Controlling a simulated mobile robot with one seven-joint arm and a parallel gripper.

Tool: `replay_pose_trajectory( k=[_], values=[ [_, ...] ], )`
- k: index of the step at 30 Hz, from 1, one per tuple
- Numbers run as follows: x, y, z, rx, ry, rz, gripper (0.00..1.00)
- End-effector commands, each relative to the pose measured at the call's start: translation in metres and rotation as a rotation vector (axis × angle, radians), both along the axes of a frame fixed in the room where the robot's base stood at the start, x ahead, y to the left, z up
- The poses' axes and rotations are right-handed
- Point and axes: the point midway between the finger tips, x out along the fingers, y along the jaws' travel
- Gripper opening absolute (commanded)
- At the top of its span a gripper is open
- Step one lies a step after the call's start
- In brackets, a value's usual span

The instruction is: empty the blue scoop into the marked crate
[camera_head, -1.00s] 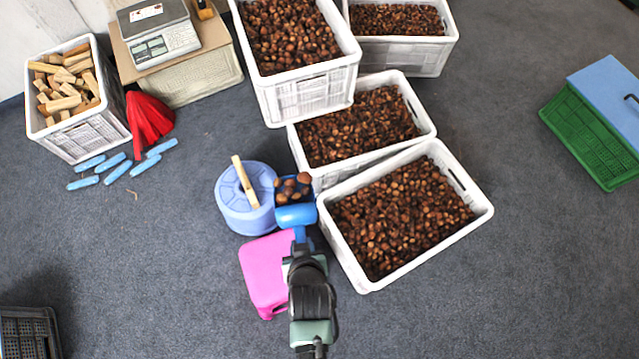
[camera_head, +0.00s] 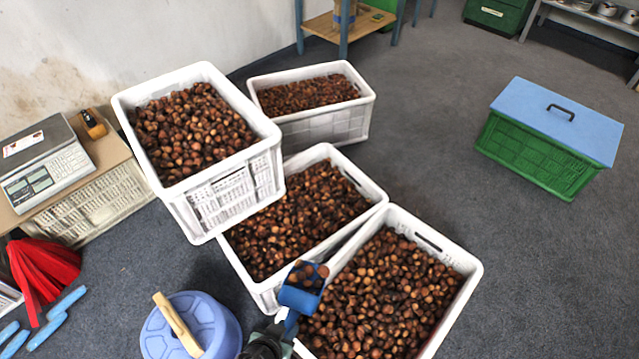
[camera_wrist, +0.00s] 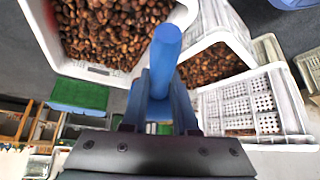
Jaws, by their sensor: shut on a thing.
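The blue scoop (camera_head: 300,296) holds a few chestnuts (camera_head: 308,274) in the head view. It is over the near left edge of the front right crate (camera_head: 470,290), beside the middle crate (camera_head: 377,196). My gripper (camera_head: 278,333) is shut on the scoop's handle. In the wrist view, my gripper's fingers (camera_wrist: 158,110) close around the blue handle (camera_wrist: 166,50), and the scoop's bowl is hidden. Chestnuts fill the white crates. I cannot tell which crate is the marked one, as no clear mark shows.
A tall white crate (camera_head: 205,215) and a back crate (camera_head: 350,122) also hold chestnuts. A blue bucket (camera_head: 222,325) with a wooden piece stands at the lower left. A scale (camera_head: 45,165) is at the left. A green crate with blue lid (camera_head: 565,120) stands right, with free floor around it.

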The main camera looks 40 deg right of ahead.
Motion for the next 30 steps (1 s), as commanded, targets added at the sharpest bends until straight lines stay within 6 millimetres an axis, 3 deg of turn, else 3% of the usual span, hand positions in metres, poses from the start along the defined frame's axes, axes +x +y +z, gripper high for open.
replay_pose_trajectory(
  k=[1, 12, 22, 30],
  values=[
    [0.005, -0.008, -0.022, -0.004, -0.006, -0.071, 0.00],
    [0.009, -0.055, -0.088, 0.007, -0.006, -0.671, 0.00],
    [0.008, -0.086, -0.128, 0.015, -0.008, -1.198, 0.00],
    [0.006, -0.101, -0.143, 0.019, -0.011, -1.551, 0.00]
  ],
)
